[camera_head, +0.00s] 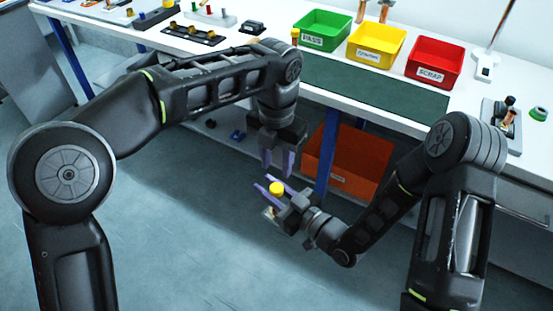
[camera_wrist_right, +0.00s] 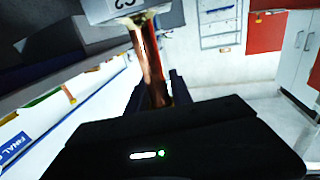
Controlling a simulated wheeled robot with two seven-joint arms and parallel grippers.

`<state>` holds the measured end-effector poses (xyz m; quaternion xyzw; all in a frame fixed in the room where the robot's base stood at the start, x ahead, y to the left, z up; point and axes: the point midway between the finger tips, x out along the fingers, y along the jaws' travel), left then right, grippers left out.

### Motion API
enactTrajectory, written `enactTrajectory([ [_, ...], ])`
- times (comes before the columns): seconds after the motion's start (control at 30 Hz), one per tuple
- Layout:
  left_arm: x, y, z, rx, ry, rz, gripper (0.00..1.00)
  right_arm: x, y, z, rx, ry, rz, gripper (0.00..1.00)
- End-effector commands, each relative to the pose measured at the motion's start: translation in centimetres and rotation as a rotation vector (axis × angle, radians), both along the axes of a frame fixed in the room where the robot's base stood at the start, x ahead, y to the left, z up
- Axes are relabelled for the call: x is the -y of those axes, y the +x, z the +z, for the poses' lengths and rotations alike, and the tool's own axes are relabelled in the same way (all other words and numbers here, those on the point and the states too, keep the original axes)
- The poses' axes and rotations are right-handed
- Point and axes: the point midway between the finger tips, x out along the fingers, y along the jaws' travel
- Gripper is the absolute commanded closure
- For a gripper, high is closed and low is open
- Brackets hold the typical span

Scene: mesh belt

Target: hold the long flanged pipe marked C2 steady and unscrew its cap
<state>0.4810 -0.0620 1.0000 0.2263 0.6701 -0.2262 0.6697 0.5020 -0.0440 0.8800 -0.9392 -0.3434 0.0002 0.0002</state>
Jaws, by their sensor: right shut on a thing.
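The long flanged pipe marked C2 is copper (camera_wrist_right: 150,62), and in the right wrist view it runs between my right gripper's fingers. Its pale flange with the C2 mark (camera_wrist_right: 112,10) is at the top edge of that view. In the head view the yellow cap (camera_head: 277,187) faces up at my right gripper (camera_head: 272,186), which is shut on the pipe. The pipe's body is mostly hidden there. My left gripper (camera_head: 277,166) points down just above the cap, fingers apart, with nothing seen between them. I cannot tell the exact gap between its fingertips and the cap.
The white workbench (camera_head: 310,82) stands behind, with a dark green mat (camera_head: 375,100). Green (camera_head: 323,30), yellow (camera_head: 376,45) and red (camera_head: 433,62) bins stand on it. An orange crate (camera_head: 348,165) is under the bench, close behind my grippers. Open floor lies in front.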

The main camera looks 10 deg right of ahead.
Motion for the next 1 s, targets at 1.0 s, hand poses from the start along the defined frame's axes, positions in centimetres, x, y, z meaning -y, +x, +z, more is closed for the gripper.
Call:
enactTrajectory([
  [1.0,0.0,0.0,-7.7,-0.001,-0.001,0.001,0.69,0.0,0.0,0.1,0.003,0.001,0.0,1.0],
])
